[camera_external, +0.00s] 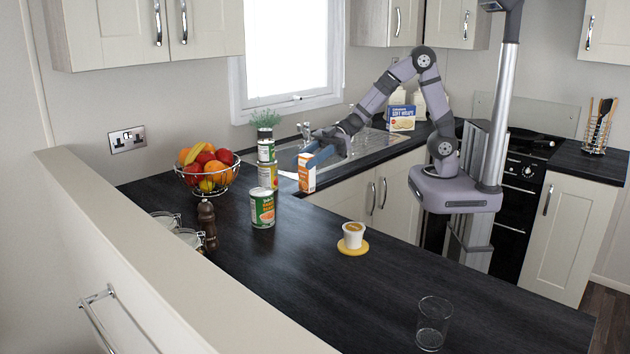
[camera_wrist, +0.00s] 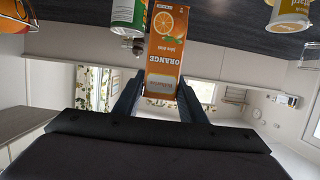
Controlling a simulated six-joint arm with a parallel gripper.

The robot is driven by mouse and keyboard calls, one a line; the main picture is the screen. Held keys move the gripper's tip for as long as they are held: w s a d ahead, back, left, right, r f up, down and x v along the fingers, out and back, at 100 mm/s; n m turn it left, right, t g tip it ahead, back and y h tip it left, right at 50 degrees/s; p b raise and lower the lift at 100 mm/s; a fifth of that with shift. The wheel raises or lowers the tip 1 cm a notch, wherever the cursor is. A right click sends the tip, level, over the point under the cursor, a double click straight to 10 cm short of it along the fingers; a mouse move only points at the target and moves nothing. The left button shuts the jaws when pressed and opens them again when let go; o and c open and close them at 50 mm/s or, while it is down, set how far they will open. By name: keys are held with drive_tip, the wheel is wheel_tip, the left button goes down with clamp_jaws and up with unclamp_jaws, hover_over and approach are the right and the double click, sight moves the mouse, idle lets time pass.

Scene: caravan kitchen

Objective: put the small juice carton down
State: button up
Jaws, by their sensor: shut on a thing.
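The small juice carton (camera_external: 307,174) is orange and white and stands about upright near the inner edge of the dark worktop, just right of the stacked cans. In the wrist view the carton (camera_wrist: 165,45) appears upside down, with an orange picture and the word ORANGE. My gripper (camera_external: 312,157) is shut on its upper part; in the wrist view the two fingers (camera_wrist: 160,92) lie on either side of it. The carton's base is at or close to the worktop (camera_external: 335,285); I cannot tell whether it touches.
A large can (camera_external: 263,208) stands in front, left of the carton. Stacked cans (camera_external: 267,173) and a fruit bowl (camera_external: 208,178) are behind to the left. A pot (camera_external: 353,235) on a yellow coaster and a glass (camera_external: 433,323) stand nearer. The worktop between is clear.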

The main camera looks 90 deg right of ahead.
sight(307, 188)
drive_tip(key=shift+f, duration=4.75)
drive_tip(key=shift+f, duration=0.15)
drive_tip(key=o, duration=1.2)
